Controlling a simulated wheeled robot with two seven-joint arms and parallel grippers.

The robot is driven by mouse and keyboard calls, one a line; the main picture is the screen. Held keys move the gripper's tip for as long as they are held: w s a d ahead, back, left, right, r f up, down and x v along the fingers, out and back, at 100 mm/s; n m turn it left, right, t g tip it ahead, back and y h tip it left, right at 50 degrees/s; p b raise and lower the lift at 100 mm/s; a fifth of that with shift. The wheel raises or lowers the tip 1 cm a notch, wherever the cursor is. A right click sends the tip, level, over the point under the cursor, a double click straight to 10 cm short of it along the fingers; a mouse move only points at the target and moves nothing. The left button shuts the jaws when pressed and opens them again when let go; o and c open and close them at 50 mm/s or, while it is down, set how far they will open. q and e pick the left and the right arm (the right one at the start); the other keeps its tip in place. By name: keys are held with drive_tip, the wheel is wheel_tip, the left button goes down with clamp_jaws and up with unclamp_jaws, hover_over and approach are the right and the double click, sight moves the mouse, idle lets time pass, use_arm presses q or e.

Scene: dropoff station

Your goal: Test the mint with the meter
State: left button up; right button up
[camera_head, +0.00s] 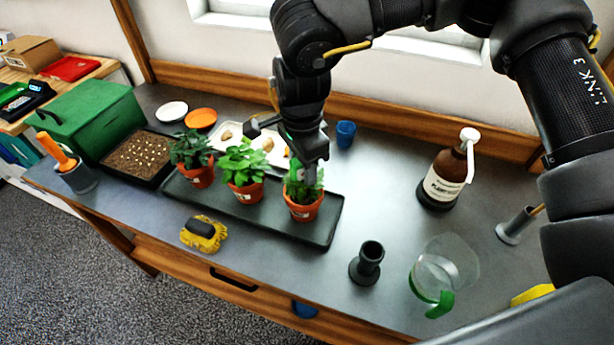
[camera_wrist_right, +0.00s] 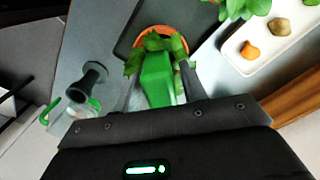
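Three potted plants stand in a row on a long dark tray (camera_head: 225,203): a dark-leaved left one (camera_head: 192,150), a bright green middle one (camera_head: 241,163) and a right one (camera_head: 305,212). I cannot read their labels, so I cannot tell which is the mint. My right gripper (camera_head: 309,172) is right above the right plant. In the right wrist view its two fingers are closed on the sides of a green meter (camera_wrist_right: 157,78), which points down at the right pot (camera_wrist_right: 178,42). The meter's tip is hidden. My left gripper is not in view.
An empty dark holder (camera_head: 368,263), a clear jug with a green handle (camera_head: 445,272) and a brown pump bottle (camera_head: 446,175) stand right of the tray. A blue cup (camera_head: 345,133) and a white tray (camera_head: 231,133) are behind.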

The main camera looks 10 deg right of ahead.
drive_tip(key=shift+o, duration=0.7)
wheel_tip(320, 180, up, 11)
drive_tip(key=shift+f+b, duration=0.1)
drive_tip(key=shift+b, duration=0.4)
